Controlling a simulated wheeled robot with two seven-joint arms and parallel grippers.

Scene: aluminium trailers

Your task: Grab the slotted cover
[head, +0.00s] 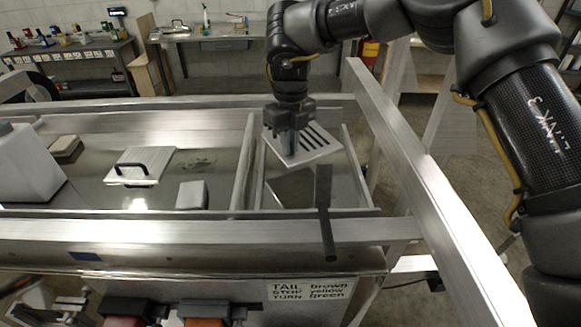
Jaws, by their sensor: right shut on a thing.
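The slotted cover (312,142) is a light metal plate with several dark slots. It is tilted in the right-hand compartment of the aluminium trailer, seemingly raised off the floor there. My right gripper (291,150) comes down from above and is shut on the cover at its left part. The fingers hide a bit of the plate. A dark square patch (291,187), perhaps an opening or shadow, shows below the cover. My left gripper is out of the picture.
A divider (243,165) bounds the compartment on the left. A dark bar (325,213) crosses its front edge. A plate with a black handle (139,167), a small block (191,195) and a large box (25,165) lie left. Trailer rails (408,150) rise at right.

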